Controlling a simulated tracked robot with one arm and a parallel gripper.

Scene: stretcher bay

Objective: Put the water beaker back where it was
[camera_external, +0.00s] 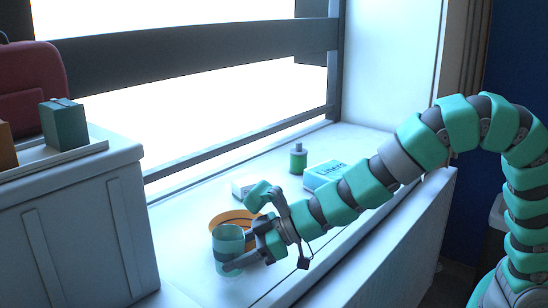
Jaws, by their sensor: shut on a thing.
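The beaker looks upright. I cannot tell whether its base touches the ledge or hangs just above it. An orange round dish (232,215) is right behind the beaker and partly hidden by it and my gripper.
On the ledge (350,148) behind stand a small green bottle (298,158), a white and teal box marked "Linen" (325,175) and a white box (243,185). A white cabinet (80,215) at left bears a green box (64,123) and a red bag (30,85).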

